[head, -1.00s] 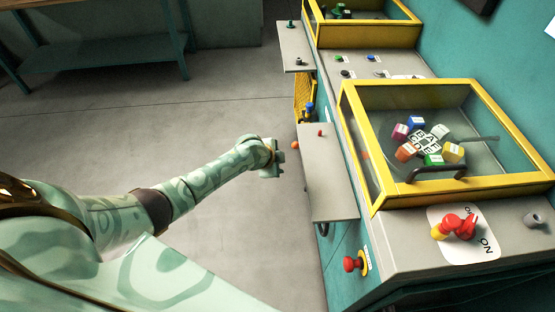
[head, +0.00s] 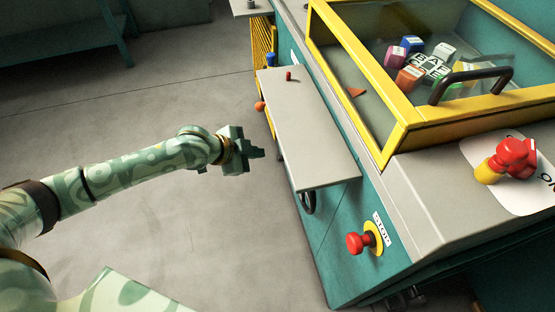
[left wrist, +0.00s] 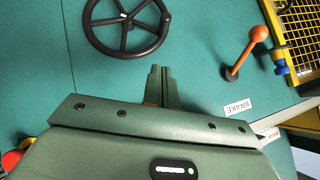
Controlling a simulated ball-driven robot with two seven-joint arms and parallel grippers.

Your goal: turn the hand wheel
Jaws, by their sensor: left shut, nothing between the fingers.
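My left gripper (head: 258,153) is left of the shelf, over open floor, apart from the machine. In the left wrist view its fingers (left wrist: 163,78) are shut and empty, just below and right of the wheel. My right gripper is not in view.
A grey shelf (head: 310,130) juts out above the wheel. An orange-knobbed brake lever (left wrist: 243,52) is right of the wheel, beside yellow mesh (left wrist: 298,35). A red stop button (head: 358,242) sits on the machine's near end. The floor (head: 150,120) left of the machine is clear.

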